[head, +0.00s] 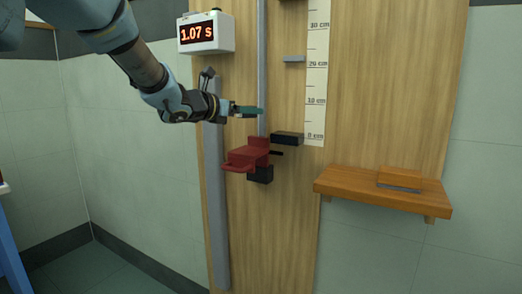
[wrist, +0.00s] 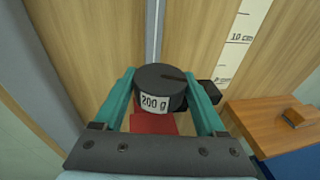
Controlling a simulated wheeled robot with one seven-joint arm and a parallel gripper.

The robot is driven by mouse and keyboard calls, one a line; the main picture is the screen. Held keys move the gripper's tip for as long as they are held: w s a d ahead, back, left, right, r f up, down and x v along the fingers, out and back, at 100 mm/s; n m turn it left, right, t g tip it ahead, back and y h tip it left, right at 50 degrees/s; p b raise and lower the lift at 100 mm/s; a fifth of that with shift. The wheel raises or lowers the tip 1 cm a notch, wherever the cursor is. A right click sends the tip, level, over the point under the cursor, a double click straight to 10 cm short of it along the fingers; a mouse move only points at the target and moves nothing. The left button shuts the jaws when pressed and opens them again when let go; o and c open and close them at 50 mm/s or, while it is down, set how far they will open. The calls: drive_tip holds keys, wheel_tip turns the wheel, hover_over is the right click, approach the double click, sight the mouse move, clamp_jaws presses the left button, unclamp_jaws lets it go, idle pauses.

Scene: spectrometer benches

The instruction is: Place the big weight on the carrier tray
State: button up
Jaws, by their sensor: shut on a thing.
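My gripper (head: 250,111) is shut on a black round weight (wrist: 158,80) labelled "200 g", which sits between the teal fingers (wrist: 160,98) in the wrist view. In the head view the weight cannot be made out behind the fingers. The red carrier tray (head: 240,160) is on the vertical rail, below my gripper in the head view. Part of the red tray (wrist: 153,123) also shows just beneath the weight in the wrist view. The weight appears held above the tray; the wrist view does not show whether they touch.
A black block (head: 288,138) sticks out right of the tray by the ruler (head: 316,80). A timer (head: 205,33) reads 1.07 s at the top. A wooden shelf (head: 340,184) at the right holds a small wooden block (head: 400,177). The rail (head: 262,70) runs up the board.

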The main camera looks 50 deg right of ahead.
drive_tip(key=shift+d+f, duration=0.1)
drive_tip(key=shift+d, duration=0.2)
drive_tip(key=f, duration=0.5)
drive_tip(key=shift+d+f, duration=0.15)
drive_tip(key=shift+d, duration=0.05)
drive_tip(key=shift+f+p, duration=0.45)
drive_tip(key=shift+f, duration=1.75)
drive_tip(key=o, duration=1.5)
drive_tip(key=a+b, duration=0.1)
drive_tip(key=a, duration=0.3)
drive_tip(key=a+r, duration=0.1)
drive_tip(key=a, duration=0.3)
drive_tip(key=a+b, duration=0.1)
drive_tip(key=a, duration=0.3)
drive_tip(key=shift+s+r+b, duration=0.3)
drive_tip(key=shift+s+r, duration=0.1)
